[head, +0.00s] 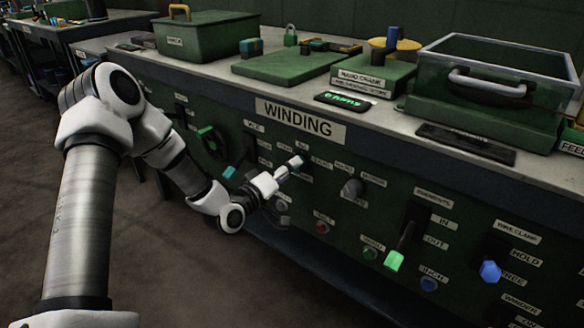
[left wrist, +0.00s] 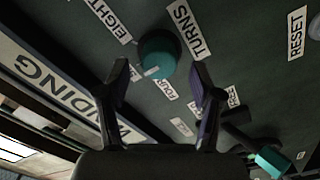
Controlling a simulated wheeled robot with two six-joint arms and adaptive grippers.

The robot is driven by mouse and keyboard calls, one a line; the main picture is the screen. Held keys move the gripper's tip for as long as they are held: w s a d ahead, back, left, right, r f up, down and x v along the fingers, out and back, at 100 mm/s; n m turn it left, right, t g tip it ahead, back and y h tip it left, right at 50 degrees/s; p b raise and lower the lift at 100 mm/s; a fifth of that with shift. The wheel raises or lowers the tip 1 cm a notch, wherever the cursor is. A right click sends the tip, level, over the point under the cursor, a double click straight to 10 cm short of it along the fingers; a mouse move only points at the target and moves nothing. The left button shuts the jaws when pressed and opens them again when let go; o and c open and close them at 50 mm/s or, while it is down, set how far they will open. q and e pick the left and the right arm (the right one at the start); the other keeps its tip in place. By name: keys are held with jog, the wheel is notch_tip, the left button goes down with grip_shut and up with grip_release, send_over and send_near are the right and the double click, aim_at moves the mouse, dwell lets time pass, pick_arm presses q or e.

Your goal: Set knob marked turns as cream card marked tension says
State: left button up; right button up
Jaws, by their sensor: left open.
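The teal round knob (left wrist: 158,50) shows in the left wrist view beside a plate marked TURNS (left wrist: 188,30). A pale mark is on the knob's lower left edge. Plates reading EIGHT (left wrist: 108,19) and FOUR (left wrist: 182,81) are close to it. My left gripper (left wrist: 159,66) is open, its dark fingers on either side of the knob's line and apart from it. In the head view my left gripper (head: 292,167) is at the panel below the WINDING sign and hides the knob. I cannot make out a cream card marked tension. My right gripper is not in view.
The green panel carries a WINDING sign (head: 299,120), a green-handled lever (head: 394,260), a blue-handled lever (head: 490,271) and a red button (head: 322,227). A teal-tipped lever (left wrist: 270,160) is near the right finger. A lidded glass-topped box (head: 440,108) stands on the bench above.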

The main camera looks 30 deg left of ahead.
pick_arm(q)
jog(key=s, duration=0.5)
jog(key=shift+s+a, duration=0.2)
jog(key=shift+s, duration=0.15)
dwell(0.3)
